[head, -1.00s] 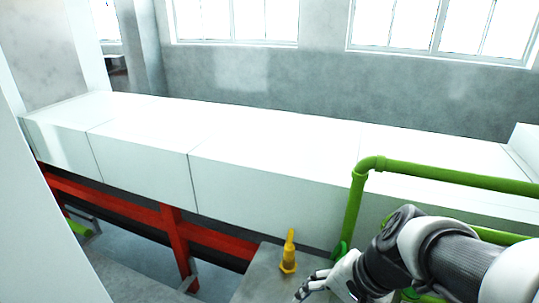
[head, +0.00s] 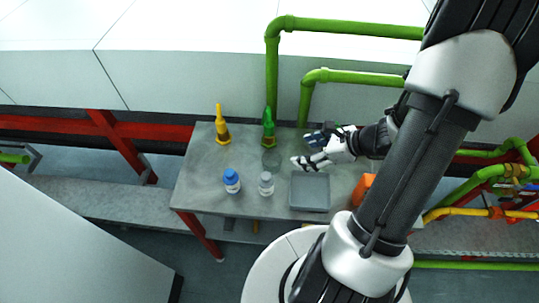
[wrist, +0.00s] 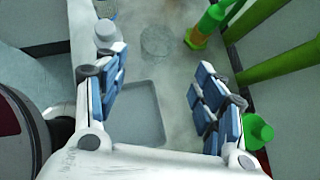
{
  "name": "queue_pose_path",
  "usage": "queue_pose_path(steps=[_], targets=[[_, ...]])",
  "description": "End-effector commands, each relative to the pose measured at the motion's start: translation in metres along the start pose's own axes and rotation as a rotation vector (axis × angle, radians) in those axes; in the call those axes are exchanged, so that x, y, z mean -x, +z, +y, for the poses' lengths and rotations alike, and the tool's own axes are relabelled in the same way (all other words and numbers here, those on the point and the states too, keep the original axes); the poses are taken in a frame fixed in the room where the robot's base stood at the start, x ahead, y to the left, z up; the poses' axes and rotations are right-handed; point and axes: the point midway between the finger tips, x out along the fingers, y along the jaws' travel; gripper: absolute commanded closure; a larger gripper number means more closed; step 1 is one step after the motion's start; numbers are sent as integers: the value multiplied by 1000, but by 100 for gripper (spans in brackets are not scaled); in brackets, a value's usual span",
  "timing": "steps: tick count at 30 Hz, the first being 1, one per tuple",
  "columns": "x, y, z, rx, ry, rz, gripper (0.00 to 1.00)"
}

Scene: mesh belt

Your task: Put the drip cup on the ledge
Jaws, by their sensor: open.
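A faint round, see-through shape (head: 271,160) lies on the grey worktop (head: 200,180), left of my gripper (head: 303,150). It may be the drip cup, but its height and form are too faint to tell. In the wrist view the same round shape (wrist: 157,40) lies just beyond and between the fingertips of my gripper (wrist: 162,62). My gripper is open and empty, above the worktop, with its blue-padded fingers spread. No separate ledge can be told apart from the worktop and the white casing (head: 190,50) behind it.
A yellow bottle (head: 222,130) and a green bottle (head: 268,130) stand at the back. A blue-capped bottle (head: 232,182) and a clear bottle (head: 266,184) stand in front. A grey tray (head: 310,192) lies near the front right, beside an orange object (head: 364,188). Green pipes (head: 272,70) rise behind.

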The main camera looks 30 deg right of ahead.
Motion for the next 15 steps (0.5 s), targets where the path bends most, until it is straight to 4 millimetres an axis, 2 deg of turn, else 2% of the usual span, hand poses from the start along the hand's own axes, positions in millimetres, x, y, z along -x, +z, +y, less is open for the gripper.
queue_pose_path(steps=[15], targets=[[-103,-4,1,-2,4,1,37]])
